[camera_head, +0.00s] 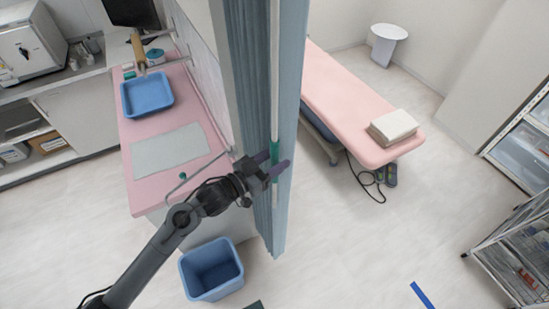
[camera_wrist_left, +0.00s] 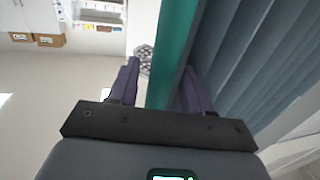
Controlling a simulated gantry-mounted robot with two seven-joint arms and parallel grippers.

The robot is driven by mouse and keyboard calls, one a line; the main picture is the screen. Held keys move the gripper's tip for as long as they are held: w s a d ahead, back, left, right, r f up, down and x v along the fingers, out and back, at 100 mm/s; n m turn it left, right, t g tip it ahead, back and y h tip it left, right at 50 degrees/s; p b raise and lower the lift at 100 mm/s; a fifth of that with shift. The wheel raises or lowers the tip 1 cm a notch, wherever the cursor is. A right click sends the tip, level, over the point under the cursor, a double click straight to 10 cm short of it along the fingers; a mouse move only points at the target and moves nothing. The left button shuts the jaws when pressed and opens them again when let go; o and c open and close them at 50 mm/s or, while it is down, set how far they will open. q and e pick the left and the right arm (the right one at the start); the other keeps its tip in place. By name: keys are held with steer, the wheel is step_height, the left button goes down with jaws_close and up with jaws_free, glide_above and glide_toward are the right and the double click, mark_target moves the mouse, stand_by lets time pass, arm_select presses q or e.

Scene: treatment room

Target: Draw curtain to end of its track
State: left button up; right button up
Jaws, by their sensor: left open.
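The blue-grey curtain (camera_head: 248,75) hangs bunched in tall folds in the middle of the head view. Its folds fill the right of the left wrist view (camera_wrist_left: 262,65). A white rod (camera_head: 275,70) with a green grip section (camera_head: 275,151) hangs along the curtain. My left gripper (camera_head: 272,164) is at the green section, its purple fingers open. In the left wrist view, the green section (camera_wrist_left: 172,50) passes between the two fingers, with a gap on the left finger's side. The curtain track is not clearly visible. My right gripper is not in view.
A pink counter (camera_head: 140,188) with a blue tray (camera_head: 147,94) stands left of the curtain. A blue bin (camera_head: 211,269) is on the floor below. A pink treatment bed (camera_head: 350,93) stands right of the curtain. A shelf cart (camera_head: 515,250) is far right.

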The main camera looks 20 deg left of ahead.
arm_select(q)
steer(key=shift+c, duration=0.3)
jaws_close()
